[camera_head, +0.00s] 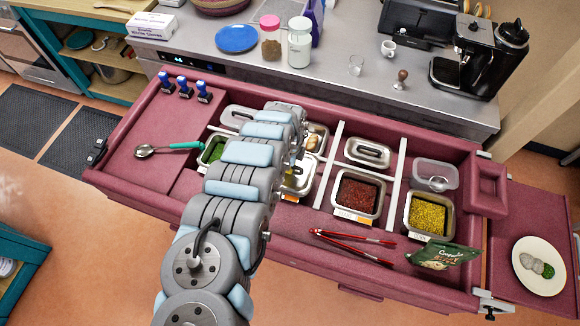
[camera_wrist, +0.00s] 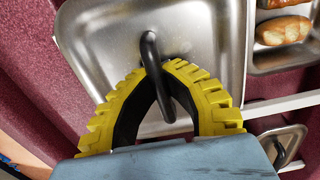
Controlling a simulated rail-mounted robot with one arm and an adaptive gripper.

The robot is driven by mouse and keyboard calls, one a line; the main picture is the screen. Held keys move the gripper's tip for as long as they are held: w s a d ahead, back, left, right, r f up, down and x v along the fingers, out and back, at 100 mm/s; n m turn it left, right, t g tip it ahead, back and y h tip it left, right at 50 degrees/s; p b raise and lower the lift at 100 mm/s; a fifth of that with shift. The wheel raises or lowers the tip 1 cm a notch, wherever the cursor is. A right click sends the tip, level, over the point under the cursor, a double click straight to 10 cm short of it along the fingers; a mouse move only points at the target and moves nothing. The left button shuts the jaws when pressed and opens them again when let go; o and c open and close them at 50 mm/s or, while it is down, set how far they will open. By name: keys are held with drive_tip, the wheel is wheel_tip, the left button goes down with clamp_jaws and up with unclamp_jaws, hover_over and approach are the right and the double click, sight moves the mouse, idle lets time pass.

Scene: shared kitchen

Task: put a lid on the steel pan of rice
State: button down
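A steel lid (camera_wrist: 215,45) with a black loop handle (camera_wrist: 150,50) fills most of the wrist view. My gripper (camera_wrist: 164,72) has its yellow-toothed fingers closed in around the handle, with the tips meeting at it. In the head view, part of a steel surface (camera_head: 298,184), apparently this lid, shows beside my arm in the front middle compartment. My arm hides the rest and the fingertips there. I see no rice; the pan under the lid is hidden, and I cannot tell whether the lid is fully seated.
A pan of bread-like pieces (camera_wrist: 283,30) lies just behind. Another handled lid (camera_head: 367,152) sits to the right, beyond a white divider (camera_head: 327,165). Red spice (camera_head: 357,195) and yellow food (camera_head: 428,214) pans, red tongs (camera_head: 352,238) and a green packet (camera_head: 444,256) are nearby.

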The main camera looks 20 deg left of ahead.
drive_tip(key=shift+f, duration=0.35)
drive_tip(key=shift+f+b, duration=0.3)
drive_tip(key=shift+b, duration=0.15)
drive_tip(key=c, duration=1.2)
unclamp_jaws()
drive_tip(key=shift+c, duration=0.2)
drive_tip(key=shift+r, duration=0.1)
